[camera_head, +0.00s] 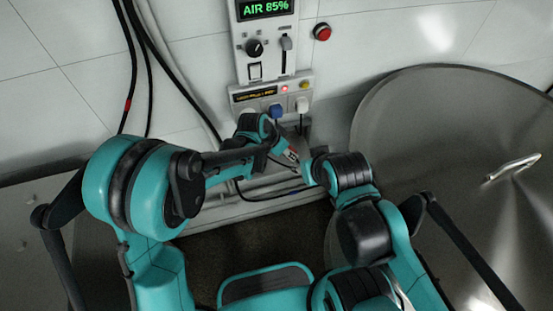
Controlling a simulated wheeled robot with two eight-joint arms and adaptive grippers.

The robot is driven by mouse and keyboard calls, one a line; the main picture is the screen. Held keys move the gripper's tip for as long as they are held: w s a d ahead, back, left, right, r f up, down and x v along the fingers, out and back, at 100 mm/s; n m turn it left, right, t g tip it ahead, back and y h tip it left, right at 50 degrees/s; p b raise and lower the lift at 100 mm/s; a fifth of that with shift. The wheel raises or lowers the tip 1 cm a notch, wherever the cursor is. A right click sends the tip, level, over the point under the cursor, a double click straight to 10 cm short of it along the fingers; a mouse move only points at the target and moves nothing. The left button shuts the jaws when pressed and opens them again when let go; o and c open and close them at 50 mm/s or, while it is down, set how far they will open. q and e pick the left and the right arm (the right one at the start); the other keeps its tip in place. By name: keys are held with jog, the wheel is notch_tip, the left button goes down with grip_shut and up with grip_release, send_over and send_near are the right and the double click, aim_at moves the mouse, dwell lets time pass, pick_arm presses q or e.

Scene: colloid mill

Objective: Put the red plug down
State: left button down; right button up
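A small reddish bit (292,155) shows between my two grippers, below the socket panel. It may be the red plug, but it is mostly hidden and too small to be sure. My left gripper (282,146) is close beside it, reaching in from the upper left. My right gripper (304,163) is close to it from the lower right. The fingers of both are too small and overlapped to tell whether they are open or shut, or which one holds it.
A wall panel (270,92) carries a blue plug (276,111) and a white plug (303,105). A control box (266,40) reads AIR 85%. A red button (322,32) is to its right. A large round steel lid (450,130) fills the right. Cables (140,60) hang at left.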

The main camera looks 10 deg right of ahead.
pick_arm(q)
jog(key=w+a+f, duration=0.1)
jog(key=w+a+f+b, duration=0.1)
jog(key=a, duration=0.1)
jog(key=shift+w+f, duration=0.1)
jog(key=shift+f, duration=0.2)
notch_tip(320, 180, down, 4)
jog(key=shift+r+b, duration=0.1)
jog(key=shift+b, duration=0.8)
jog(key=shift+f+b, duration=0.4)
jog(key=shift+f, duration=0.05)
jog(key=c, duration=1)
grip_release()
jog(key=shift+r, duration=0.1)
